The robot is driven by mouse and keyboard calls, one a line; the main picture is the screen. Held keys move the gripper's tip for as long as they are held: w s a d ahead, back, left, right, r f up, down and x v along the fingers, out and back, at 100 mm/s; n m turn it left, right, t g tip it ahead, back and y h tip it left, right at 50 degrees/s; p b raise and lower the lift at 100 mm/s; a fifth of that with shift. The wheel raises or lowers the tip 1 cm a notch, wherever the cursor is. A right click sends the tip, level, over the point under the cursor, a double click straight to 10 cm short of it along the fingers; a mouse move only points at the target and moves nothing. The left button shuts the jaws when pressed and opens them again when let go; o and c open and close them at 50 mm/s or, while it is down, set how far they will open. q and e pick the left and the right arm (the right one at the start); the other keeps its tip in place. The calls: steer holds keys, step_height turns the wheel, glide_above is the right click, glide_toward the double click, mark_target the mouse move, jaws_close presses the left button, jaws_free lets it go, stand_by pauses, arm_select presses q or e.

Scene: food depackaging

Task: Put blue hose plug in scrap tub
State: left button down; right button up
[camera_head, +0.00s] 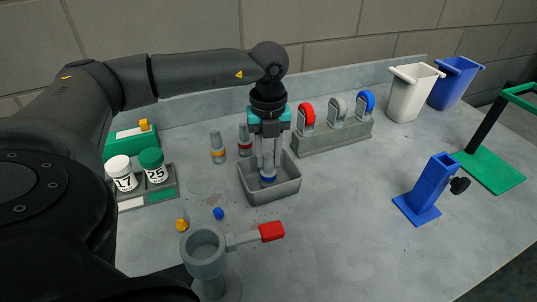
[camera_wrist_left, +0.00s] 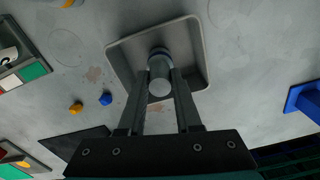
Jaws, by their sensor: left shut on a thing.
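The blue hose plug (camera_head: 268,179), a grey cylinder with a blue band at its lower end, is between the fingers of my left gripper (camera_head: 268,168). The gripper points straight down and is shut on the plug. The plug is upright inside the grey open scrap tub (camera_head: 284,192). In the left wrist view the plug (camera_wrist_left: 160,80) is between the two fingers, with the tub's rim (camera_wrist_left: 203,55) around it. I cannot tell whether the plug touches the tub's floor. My right gripper is not in view.
Similar plugs with orange (camera_head: 218,147) and red (camera_head: 245,141) bands stand behind the tub. A small blue piece (camera_head: 218,213) and an orange piece (camera_head: 182,225) lie in front. A grey cup with a red handle (camera_head: 271,231) stands nearer. A wheel rack (camera_head: 333,137) is behind right.

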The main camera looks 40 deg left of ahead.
arm_select(q)
steer(key=shift+f, duration=0.15)
steer(key=c, duration=0.6)
jaws_free()
steer(key=shift+r, duration=0.2)
step_height(320, 180, up, 12)
steer(key=shift+p, duration=0.4)
steer(key=shift+r, duration=0.1)
